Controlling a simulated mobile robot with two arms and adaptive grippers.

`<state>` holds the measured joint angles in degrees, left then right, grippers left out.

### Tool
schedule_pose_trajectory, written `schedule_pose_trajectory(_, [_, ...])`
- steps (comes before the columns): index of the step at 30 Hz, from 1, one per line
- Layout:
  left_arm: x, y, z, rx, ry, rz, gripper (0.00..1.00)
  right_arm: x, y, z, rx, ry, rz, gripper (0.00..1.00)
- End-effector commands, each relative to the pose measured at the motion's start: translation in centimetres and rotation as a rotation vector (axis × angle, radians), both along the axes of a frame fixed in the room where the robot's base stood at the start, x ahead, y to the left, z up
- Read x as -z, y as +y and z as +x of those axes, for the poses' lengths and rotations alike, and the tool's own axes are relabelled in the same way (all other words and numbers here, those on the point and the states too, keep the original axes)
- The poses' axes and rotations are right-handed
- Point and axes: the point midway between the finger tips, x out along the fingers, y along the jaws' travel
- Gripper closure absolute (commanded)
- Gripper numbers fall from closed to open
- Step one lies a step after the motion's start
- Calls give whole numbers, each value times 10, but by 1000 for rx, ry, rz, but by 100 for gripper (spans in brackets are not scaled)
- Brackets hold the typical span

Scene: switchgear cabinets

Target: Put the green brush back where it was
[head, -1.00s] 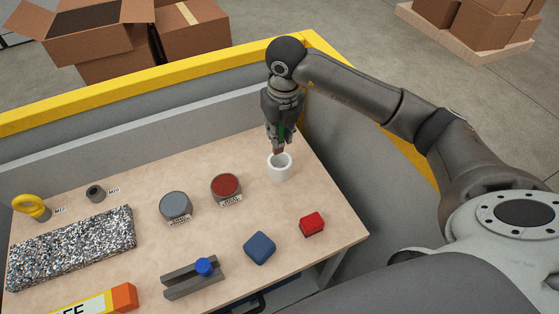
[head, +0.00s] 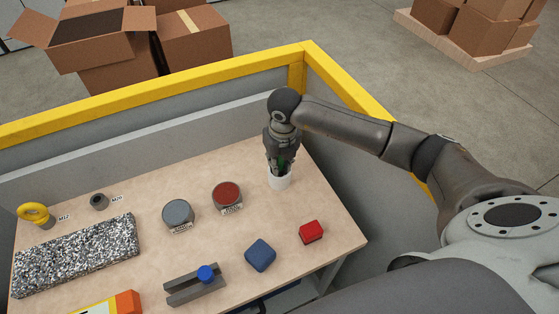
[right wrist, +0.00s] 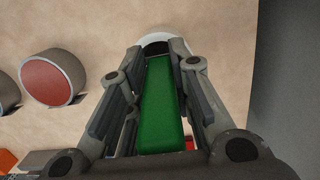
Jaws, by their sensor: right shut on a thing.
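My right gripper (head: 281,166) is shut on the green brush (right wrist: 161,105), gripping its green handle between the fingers. The white cup (head: 279,183) stands at the far right corner of the table, directly below the gripper. In the right wrist view, the far end of the brush meets the cup's dark opening, and the cup's white rim (right wrist: 168,34) shows behind the fingers. The brush's lower end is hidden, so its depth in the cup cannot be told. My left gripper is not in view.
A red-topped round tin (head: 227,195) and a grey one (head: 179,214) stand left of the cup. A red block (head: 312,232) and a blue block (head: 260,255) lie nearer. A grey panel (head: 150,150) and yellow rail (head: 170,88) border the table's back.

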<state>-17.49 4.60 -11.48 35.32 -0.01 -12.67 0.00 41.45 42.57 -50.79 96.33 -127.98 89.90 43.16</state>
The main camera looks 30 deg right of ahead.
Motion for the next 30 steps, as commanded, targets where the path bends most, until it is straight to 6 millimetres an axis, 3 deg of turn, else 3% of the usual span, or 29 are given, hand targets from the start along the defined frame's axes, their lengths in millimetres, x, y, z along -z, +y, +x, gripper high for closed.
schedule_pose_trajectory(3, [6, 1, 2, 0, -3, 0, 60, 5, 0, 0, 0, -1, 0, 100])
schedule_pose_trajectory(4, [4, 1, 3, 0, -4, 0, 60, 4, 0, 0, 0, -1, 0, 77])
schedule_pose_trajectory(9, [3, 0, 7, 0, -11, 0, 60, 4, 0, 0, 0, 0, 0, 58])
schedule_pose_trajectory(18, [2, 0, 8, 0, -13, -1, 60, 3, 0, 0, 0, 0, 0, 58])
schedule_pose_trajectory(23, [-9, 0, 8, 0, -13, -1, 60, -3, 0, -1, 0, 2, 1, 58])
schedule_pose_trajectory(30, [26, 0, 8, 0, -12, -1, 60, -43, 4, -1, -1, -7, 1, 58])
